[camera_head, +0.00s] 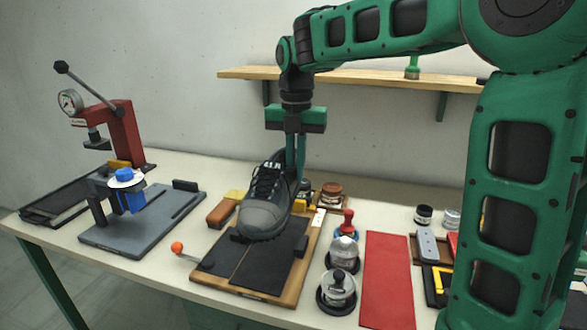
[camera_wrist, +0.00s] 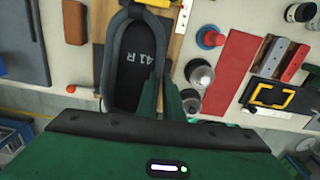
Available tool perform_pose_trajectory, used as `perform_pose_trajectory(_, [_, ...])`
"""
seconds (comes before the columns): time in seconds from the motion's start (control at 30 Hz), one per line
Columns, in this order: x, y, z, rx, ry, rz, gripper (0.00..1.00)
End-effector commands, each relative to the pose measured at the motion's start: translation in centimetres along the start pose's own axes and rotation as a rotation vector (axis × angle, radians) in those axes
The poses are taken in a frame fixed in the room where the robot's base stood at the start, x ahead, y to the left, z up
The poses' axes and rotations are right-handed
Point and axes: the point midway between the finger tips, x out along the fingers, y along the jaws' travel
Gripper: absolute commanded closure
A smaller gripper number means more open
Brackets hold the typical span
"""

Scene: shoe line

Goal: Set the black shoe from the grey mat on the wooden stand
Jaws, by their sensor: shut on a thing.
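The black shoe (camera_head: 265,208) has a grey toe and dark laces. My gripper (camera_head: 295,165) is shut on the shoe's upper near the ankle opening, with its fingers pointing down. In the wrist view, the shoe's opening (camera_wrist: 136,62) shows an insole marked "41 R", and my fingers (camera_wrist: 160,95) are at its right edge. The shoe is over the wooden stand (camera_head: 290,298), a board with dark pads and an orange-knobbed lever at its left. Its toe points toward the front. I cannot tell whether the sole touches the pads. No separate grey mat is clearly identifiable.
A grey base with a blue clamp (camera_head: 130,196) and a red press (camera_head: 122,137) stand at the left. Round jars (camera_head: 337,286), a red mat (camera_head: 388,280) and small tools are close on the right. A wooden shelf (camera_head: 360,78) is on the wall behind.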

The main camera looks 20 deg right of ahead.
Motion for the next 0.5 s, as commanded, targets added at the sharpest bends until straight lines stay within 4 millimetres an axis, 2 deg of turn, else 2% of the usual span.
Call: perform_pose_trajectory(0.5, [4.6, 0.0, 0.0, 0.000, 0.000, 0.000, 1.00])
